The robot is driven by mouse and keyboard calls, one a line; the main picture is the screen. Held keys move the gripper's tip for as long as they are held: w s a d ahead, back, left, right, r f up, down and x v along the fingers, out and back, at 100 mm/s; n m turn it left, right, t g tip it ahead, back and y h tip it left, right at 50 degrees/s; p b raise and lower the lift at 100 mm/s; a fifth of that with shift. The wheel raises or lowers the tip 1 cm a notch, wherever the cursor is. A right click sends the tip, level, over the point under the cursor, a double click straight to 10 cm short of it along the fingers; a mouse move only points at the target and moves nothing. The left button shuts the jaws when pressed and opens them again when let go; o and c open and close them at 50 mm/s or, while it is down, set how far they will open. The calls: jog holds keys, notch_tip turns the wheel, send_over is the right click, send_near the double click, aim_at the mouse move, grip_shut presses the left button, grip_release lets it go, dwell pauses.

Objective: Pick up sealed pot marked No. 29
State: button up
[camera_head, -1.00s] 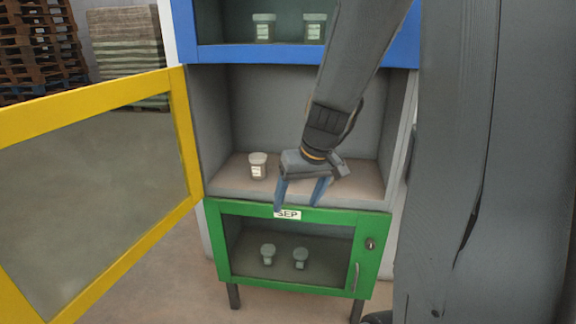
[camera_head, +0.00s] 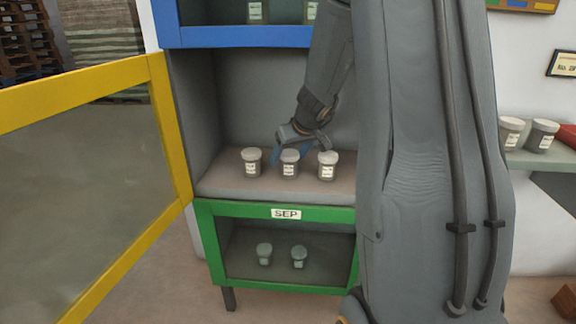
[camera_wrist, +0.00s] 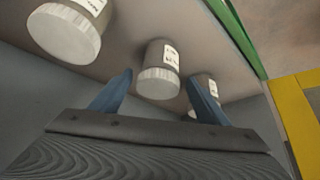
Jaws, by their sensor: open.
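Three lidded pots with white labels stand in a row on the open middle shelf: a left pot (camera_head: 251,162), a middle pot (camera_head: 289,164) and a right pot (camera_head: 327,166). The label writing is too small to read, so I cannot tell which is No. 29. My gripper (camera_head: 292,152) is open and empty, just behind and above the middle pot in the head view. In the wrist view, the middle pot (camera_wrist: 159,72) lies ahead between the two blue fingertips (camera_wrist: 163,82). One outer pot (camera_wrist: 70,30) is at upper left, and the other (camera_wrist: 205,92) is partly hidden by a finger.
The yellow-framed door (camera_head: 172,130) stands open at left. A green-framed lower compartment (camera_head: 285,285) marked SEP is closed, with two pots inside. More pots stand behind the blue frame (camera_head: 240,37) above. Two pots (camera_head: 541,136) sit on a shelf at right.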

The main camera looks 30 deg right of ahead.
jog(key=shift+x, duration=2.35)
jog(key=shift+d, duration=0.1)
jog(key=c, duration=1.1)
